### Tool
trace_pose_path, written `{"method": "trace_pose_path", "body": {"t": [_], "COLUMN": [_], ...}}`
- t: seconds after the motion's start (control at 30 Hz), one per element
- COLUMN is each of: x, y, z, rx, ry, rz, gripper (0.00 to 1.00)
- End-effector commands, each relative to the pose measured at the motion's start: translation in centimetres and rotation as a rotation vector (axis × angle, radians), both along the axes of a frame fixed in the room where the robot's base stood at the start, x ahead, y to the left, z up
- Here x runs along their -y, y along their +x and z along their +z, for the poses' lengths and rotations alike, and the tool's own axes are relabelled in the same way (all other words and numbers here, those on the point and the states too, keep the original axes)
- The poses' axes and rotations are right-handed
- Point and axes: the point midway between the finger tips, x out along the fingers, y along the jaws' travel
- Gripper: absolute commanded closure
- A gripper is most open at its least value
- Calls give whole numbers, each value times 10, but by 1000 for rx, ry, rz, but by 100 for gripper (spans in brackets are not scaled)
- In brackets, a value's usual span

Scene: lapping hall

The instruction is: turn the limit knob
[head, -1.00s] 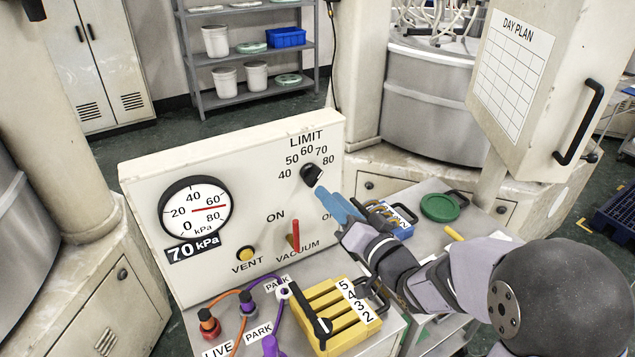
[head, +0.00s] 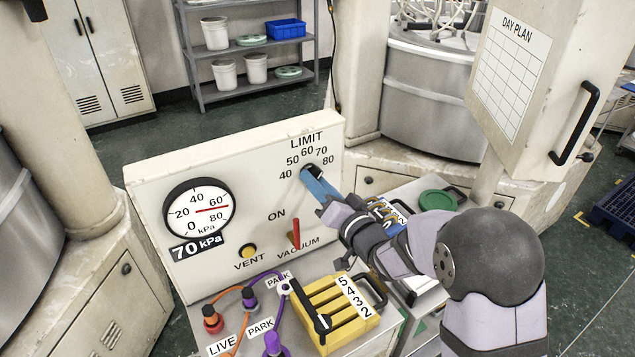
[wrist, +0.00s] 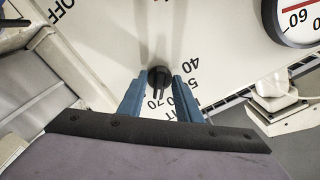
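The limit knob (wrist: 158,77) is a small black knob under the LIMIT scale on the cream panel (head: 150,190). In the head view it is mostly hidden by my gripper (head: 313,178). In the wrist view my gripper's (wrist: 159,90) two blue fingers stand apart, one on each side of the knob, with gaps between them and it. The knob's bar points down in the wrist view, toward the 60–70 side; the exact mark is unclear. The gauge (head: 198,212) has its red needle near 60, above a 70 kPa plate (head: 198,247).
Below the knob are a red vacuum lever (head: 295,233) and a yellow vent button (head: 248,252). A yellow numbered block (head: 325,305) and cabled plugs (head: 212,318) sit on the bench in front. A green round lid (head: 437,200) lies to the right.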

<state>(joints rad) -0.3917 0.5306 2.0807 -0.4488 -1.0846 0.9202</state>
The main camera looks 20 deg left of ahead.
Motion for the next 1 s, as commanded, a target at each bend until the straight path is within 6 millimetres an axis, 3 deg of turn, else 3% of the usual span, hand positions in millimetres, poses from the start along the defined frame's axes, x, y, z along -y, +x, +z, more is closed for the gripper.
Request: {"method": "trace_pose_path", "body": {"t": [0.03,0.17,0.57,1.0], "x": [0,0,0,1], "y": [0,0,0,1], "z": [0,0,-1,-5], "rx": [0,0,28,231], "ry": [0,0,-25,-223], "rz": [0,0,-1,-2], "gripper": [69,100,100,100]}}
